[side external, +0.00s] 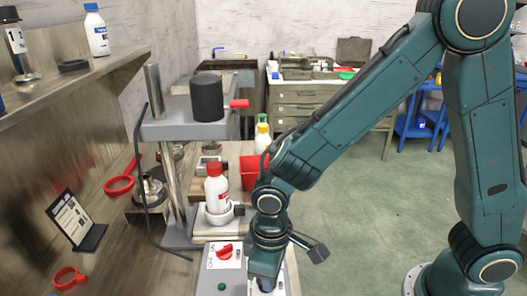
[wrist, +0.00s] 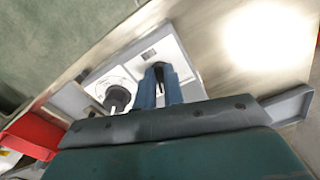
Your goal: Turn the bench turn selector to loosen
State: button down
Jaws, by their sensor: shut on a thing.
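My gripper (wrist: 160,84) has two blue fingers and is shut on a small black handle (wrist: 158,74) on a white panel (wrist: 185,58) in the wrist view. The handle looks like the turn selector, but its label and the way it points cannot be read. A black knob on a round white dial (wrist: 117,98) sits just left of the fingers, apart from them. In the side external view my gripper (side external: 265,284) reaches down at the bottom edge, and the handle is hidden there.
A white bottle with a red cap (side external: 216,188) stands behind, under the press head (side external: 190,127). A red bin (side external: 250,172) stands beyond.

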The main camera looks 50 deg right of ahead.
jog(key=shift+a+m, duration=0.1)
jog(key=shift+m, duration=1)
jog(key=c, duration=1.5)
grip_release()
jog(key=shift+r, duration=0.15)
notch_tip(320, 180, up, 14)
jog(key=shift+f, duration=0.2)
jog(key=s+d+r+m+t, duration=0.1)
jog(key=s+d+r+t, duration=0.1)
jog(key=d, duration=0.4)
jog(key=s+d+r+m+t, duration=0.1)
jog(key=s+d+r, duration=0.1)
jog(key=s+d, duration=0.3)
jog(key=s+d+r+m+t, duration=0.1)
jog(key=s+d+r+t, duration=0.1)
jog(key=d, duration=0.7)
jog(key=shift+s+t, duration=0.3)
jog(key=shift+s, duration=0.55)
